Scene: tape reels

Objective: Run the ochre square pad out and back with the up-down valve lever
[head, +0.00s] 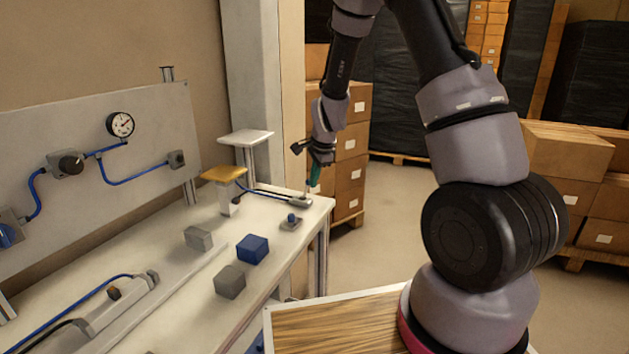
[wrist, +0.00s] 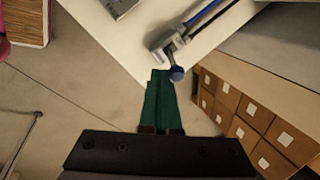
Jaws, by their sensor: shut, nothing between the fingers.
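The ochre square pad (head: 223,174) sits on top of a short white upright on the bench. Beyond the pad, a grey valve body (head: 300,201) lies near the bench's far right corner, with tubes running to it. In the wrist view the valve (wrist: 167,46) shows a short lever with a blue ball end (wrist: 177,73). My gripper (head: 313,187) points down over this valve, its green fingers together and empty. In the wrist view the fingertips (wrist: 160,74) are just beside the blue ball; I cannot tell whether they touch it.
A white plate on a post (head: 246,137) stands behind the pad. A gauge panel (head: 100,130) backs the bench; cartons (head: 350,173) stand beyond.

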